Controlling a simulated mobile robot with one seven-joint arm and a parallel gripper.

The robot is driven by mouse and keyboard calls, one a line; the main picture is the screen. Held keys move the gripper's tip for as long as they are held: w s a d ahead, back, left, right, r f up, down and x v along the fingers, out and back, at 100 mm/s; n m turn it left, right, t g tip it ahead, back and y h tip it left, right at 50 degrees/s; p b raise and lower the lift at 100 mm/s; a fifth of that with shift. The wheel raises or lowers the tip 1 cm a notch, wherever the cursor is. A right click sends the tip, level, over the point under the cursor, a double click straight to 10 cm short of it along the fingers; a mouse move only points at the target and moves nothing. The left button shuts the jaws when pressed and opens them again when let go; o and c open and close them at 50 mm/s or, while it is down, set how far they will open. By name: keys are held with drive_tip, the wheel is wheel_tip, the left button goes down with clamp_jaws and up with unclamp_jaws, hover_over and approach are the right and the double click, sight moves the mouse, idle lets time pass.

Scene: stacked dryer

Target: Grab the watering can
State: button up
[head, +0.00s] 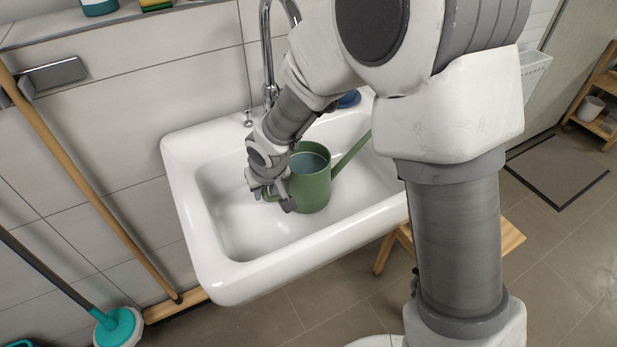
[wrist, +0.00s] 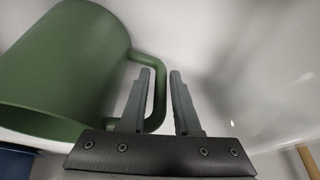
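The green watering can (head: 312,190) stands upright in the white sink (head: 262,277), its spout pointing to the right. In the wrist view the can body (wrist: 62,68) fills the upper left, and its loop handle (wrist: 160,98) reaches toward my gripper. My gripper (head: 278,197) is at the can's left side in the head view. In the wrist view my gripper (wrist: 161,73) is open, with the outer bar of the handle between its two fingers. The left finger overlaps the handle's loop. I cannot tell whether either finger touches the handle.
A faucet (head: 267,55) rises behind the sink. Long wooden (head: 92,190) and dark-handled (head: 45,268) cleaning tools lean at the left. A wooden stool (head: 508,238) is partly hidden behind my arm. The sink's left part is empty.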

clamp_jaws()
drive_tip(key=shift+s, duration=0.1)
idle(0.9)
